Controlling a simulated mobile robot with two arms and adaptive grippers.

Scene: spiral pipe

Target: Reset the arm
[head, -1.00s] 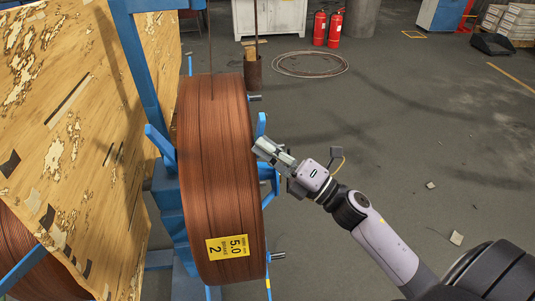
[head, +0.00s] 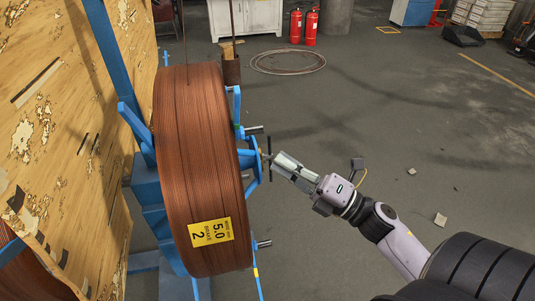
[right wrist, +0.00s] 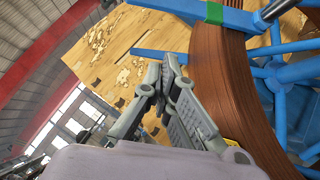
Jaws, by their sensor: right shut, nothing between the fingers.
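My right gripper (head: 277,158) is in the middle of the head view, just right of the copper wire coil (head: 200,150). Its fingers are shut and empty, pointing left toward the blue spool frame (head: 252,160). In the head view the fingertips look close to the frame's hub; whether they touch it I cannot tell. In the right wrist view the closed fingers (right wrist: 165,70) fill the middle, with the coil (right wrist: 240,80) and blue spokes to their right. My left gripper is not seen.
A worn wooden panel (head: 60,130) stands left of the coil. Metal pegs (head: 253,130) stick out from the frame. Behind are two red fire extinguishers (head: 311,27), a wire ring (head: 288,62) on the floor and a white cabinet (head: 245,18). The floor at right is open.

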